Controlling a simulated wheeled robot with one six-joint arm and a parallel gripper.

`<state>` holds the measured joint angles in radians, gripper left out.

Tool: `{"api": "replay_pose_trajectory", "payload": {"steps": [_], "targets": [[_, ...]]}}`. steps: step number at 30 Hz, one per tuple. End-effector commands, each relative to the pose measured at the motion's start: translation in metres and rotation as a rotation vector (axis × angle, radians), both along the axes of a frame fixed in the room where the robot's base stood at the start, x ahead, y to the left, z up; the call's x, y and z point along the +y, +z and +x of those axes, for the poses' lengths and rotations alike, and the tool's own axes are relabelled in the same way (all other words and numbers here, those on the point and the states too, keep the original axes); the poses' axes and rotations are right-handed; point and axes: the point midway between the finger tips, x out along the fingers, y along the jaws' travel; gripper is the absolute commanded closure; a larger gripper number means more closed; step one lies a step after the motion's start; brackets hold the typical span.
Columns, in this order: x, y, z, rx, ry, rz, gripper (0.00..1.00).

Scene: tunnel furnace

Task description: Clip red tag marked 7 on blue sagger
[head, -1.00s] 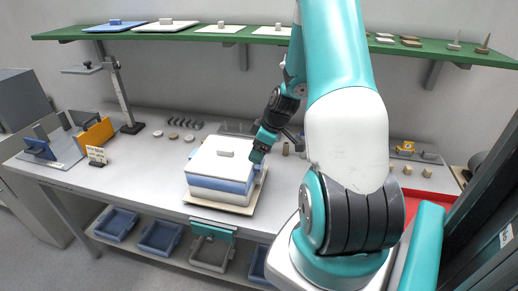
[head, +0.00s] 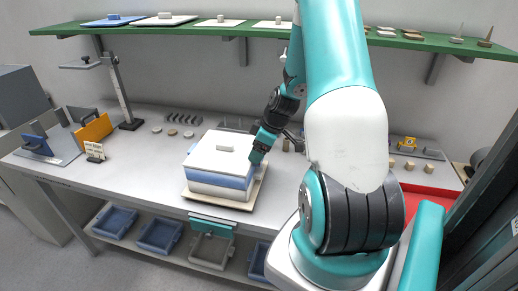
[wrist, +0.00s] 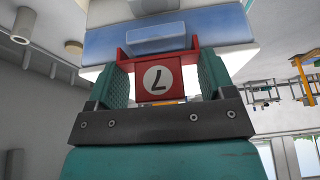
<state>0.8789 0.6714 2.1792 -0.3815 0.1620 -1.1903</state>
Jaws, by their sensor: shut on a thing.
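The sagger (head: 222,180) stands on a flat board on the bench, with blue and white layers and a white lid with a small knob. My gripper (head: 258,153) is at its right side. In the wrist view, my gripper (wrist: 162,78) is shut on the red tag (wrist: 160,84). The tag has a white disc with a 7, which appears upside down. The blue face of the sagger (wrist: 205,32) with a protruding blue block fills the space just beyond the tag. The tag's far edge overlaps the sagger in the picture; I cannot tell whether they touch.
A green shelf (head: 240,31) with lids and small pieces runs above the bench. A stand (head: 122,90), a small sign (head: 95,151) and orange and blue holders are at the left. Blue bins (head: 160,236) sit below. A red area (head: 425,191) lies at the right.

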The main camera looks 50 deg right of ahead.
Motion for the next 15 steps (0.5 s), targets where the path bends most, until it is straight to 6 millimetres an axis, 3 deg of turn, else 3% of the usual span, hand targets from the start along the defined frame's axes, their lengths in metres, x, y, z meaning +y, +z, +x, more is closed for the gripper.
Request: {"api": "replay_pose_trajectory", "payload": {"steps": [15], "targets": [[0.000, -0.014, -0.001, 0.005, 0.000, 0.001, 0.47]]}}
